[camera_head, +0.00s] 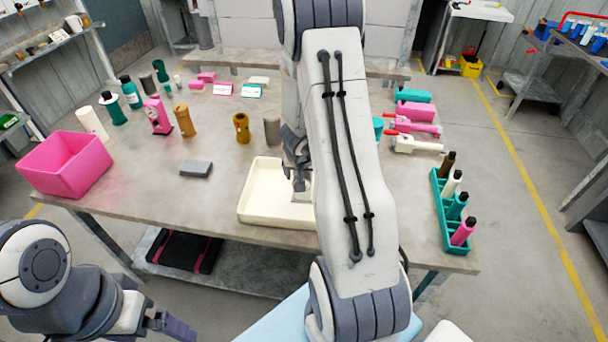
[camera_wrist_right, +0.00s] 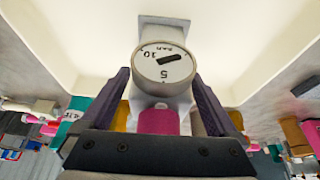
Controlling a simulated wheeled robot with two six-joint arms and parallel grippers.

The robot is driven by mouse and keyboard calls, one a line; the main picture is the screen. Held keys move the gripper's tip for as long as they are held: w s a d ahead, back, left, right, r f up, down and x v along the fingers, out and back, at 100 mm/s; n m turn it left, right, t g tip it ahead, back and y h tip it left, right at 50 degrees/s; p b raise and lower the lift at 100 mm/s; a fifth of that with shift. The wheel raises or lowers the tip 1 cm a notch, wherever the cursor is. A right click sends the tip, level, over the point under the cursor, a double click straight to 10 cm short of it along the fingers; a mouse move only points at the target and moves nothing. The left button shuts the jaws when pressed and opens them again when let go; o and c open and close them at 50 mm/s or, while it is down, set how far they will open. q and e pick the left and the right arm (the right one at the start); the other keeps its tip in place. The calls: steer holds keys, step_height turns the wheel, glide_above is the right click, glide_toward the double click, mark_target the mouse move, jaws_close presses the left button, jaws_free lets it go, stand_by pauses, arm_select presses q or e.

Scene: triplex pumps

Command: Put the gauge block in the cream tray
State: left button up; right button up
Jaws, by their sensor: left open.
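The gauge block (camera_wrist_right: 165,68), pale with a round white dial and a pink part, is between the fingers of my right gripper (camera_wrist_right: 160,80), which appear closed on its sides. The cream tray (camera_head: 265,217) lies at the table's front middle. Its pale floor and walls (camera_wrist_right: 245,60) surround the block in the right wrist view. In the head view my right gripper (camera_head: 298,180) is over the tray, and my arm hides the tray's right part. I cannot tell whether the block touches the tray floor. My left gripper (camera_head: 172,326) is open and empty, in front of the table.
A pink bin (camera_head: 65,170) stands at the left edge, a flat grey block (camera_head: 196,168) left of the tray. Brown cylinders (camera_head: 184,120) and a pink gauge piece (camera_head: 157,115) stand behind. A teal rack (camera_head: 452,215) with bottles stands at the right. Table around the grey block is clear.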

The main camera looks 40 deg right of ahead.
steer(key=p+v, duration=0.8)
steer(key=v, duration=0.3)
steer(key=shift+d+r, duration=0.1)
steer(key=shift+r, duration=0.35)
steer(key=shift+s+r, duration=0.1)
steer(key=shift+r, duration=0.1)
